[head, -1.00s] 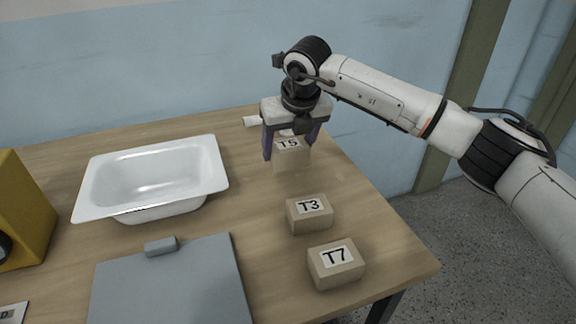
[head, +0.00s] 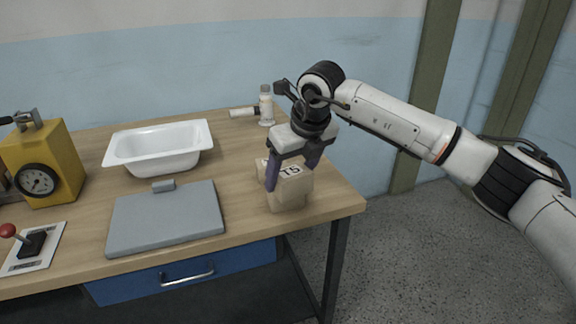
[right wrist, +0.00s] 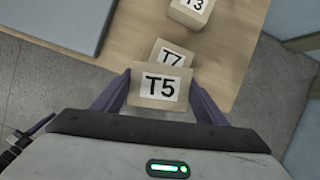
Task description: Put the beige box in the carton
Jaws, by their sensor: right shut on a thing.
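My right gripper (head: 291,176) is shut on the beige box labelled T5 (head: 291,170), with a purple finger on each side of it. In the right wrist view the T5 box (right wrist: 160,86) sits between the fingers, label facing the camera. A box labelled T7 (right wrist: 172,55) shows partly behind it, and a box labelled T3 (right wrist: 192,10) lies farther off at the top edge. In the head view the held box and gripper largely cover these two. No carton is in view. My left gripper is not in view.
A white tub (head: 160,148) stands on the wooden table (head: 235,185). A grey plate with a small block (head: 165,217) lies in front of it. A yellow device with a dial (head: 45,165) and a red-knobbed lever (head: 30,245) are at left. A white bottle (head: 266,108) stands behind.

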